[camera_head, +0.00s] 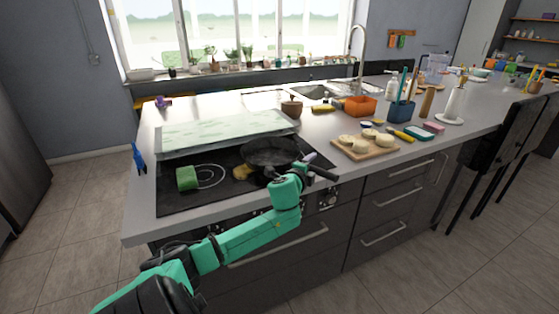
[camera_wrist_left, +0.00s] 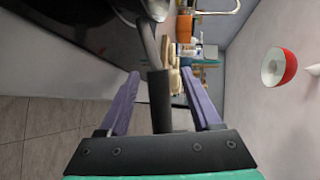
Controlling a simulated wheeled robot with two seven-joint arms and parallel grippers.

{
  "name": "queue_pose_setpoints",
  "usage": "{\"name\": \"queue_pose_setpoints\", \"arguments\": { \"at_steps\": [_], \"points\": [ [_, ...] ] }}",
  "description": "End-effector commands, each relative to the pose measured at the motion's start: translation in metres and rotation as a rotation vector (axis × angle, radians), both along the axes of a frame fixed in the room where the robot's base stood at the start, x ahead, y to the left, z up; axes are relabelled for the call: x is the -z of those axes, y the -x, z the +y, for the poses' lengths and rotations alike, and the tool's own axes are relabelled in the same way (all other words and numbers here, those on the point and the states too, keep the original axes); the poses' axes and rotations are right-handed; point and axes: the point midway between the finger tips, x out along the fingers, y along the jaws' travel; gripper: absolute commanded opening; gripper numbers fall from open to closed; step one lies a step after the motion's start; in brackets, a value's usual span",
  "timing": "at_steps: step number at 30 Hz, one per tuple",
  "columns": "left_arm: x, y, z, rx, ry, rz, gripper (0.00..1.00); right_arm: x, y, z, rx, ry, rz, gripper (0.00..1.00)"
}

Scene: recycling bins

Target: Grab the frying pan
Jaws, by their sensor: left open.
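The black frying pan (camera_head: 270,151) sits on the dark cooktop (camera_head: 180,203), with its handle pointing right toward the counter's front edge. My left gripper (camera_head: 308,162) is at the handle, and its green arm covers part of the cooktop. In the left wrist view the pan's handle (camera_wrist_left: 158,95) runs between the two purple fingers of my left gripper (camera_wrist_left: 159,75). The fingers stand apart, with a visible gap on both sides of the handle. The pan body (camera_wrist_left: 85,20) shows at the upper left there. My right gripper is not in view.
A green object (camera_head: 187,178) and a yellowish item (camera_head: 242,173) are on the cooktop beside the pan. A pale glass panel (camera_head: 215,131) stands behind it. A wooden board (camera_head: 364,151) with several round pieces lies to the right. Drawers (camera_head: 383,205) are below the counter.

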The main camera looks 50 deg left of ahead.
Motion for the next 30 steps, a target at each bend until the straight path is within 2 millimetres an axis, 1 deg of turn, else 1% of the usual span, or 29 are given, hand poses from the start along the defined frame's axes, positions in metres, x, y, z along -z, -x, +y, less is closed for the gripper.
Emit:
{"name": "queue_pose_setpoints", "arguments": {
  "at_steps": [1,3,9,10,11,12,15,30],
  "points": [
    [0.0007,-0.0065,0.0032,-0.002,0.001,-0.001,0.65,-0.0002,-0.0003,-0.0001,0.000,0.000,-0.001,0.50],
    [0.0025,-0.0116,0.0051,-0.001,0.001,0.000,0.65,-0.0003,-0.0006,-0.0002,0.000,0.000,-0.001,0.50],
    [0.0040,-0.0126,0.0050,0.000,-0.001,0.001,0.65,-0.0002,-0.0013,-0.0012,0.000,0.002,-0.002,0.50],
    [0.0040,-0.0125,0.0049,0.000,-0.001,0.001,0.61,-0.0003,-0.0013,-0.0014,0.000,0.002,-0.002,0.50],
    [0.0040,-0.0125,0.0049,0.000,-0.001,0.001,0.50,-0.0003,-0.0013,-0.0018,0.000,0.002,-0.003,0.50],
    [0.0040,-0.0125,0.0050,0.000,-0.001,0.001,0.35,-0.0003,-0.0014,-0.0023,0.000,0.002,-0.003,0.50],
    [0.0040,-0.0124,0.0051,0.000,-0.001,0.001,0.00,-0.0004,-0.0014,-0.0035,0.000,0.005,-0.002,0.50],
    [0.0043,-0.0122,0.0050,0.000,0.000,0.002,0.00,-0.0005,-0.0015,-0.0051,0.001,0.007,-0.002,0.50]
  ]
}}
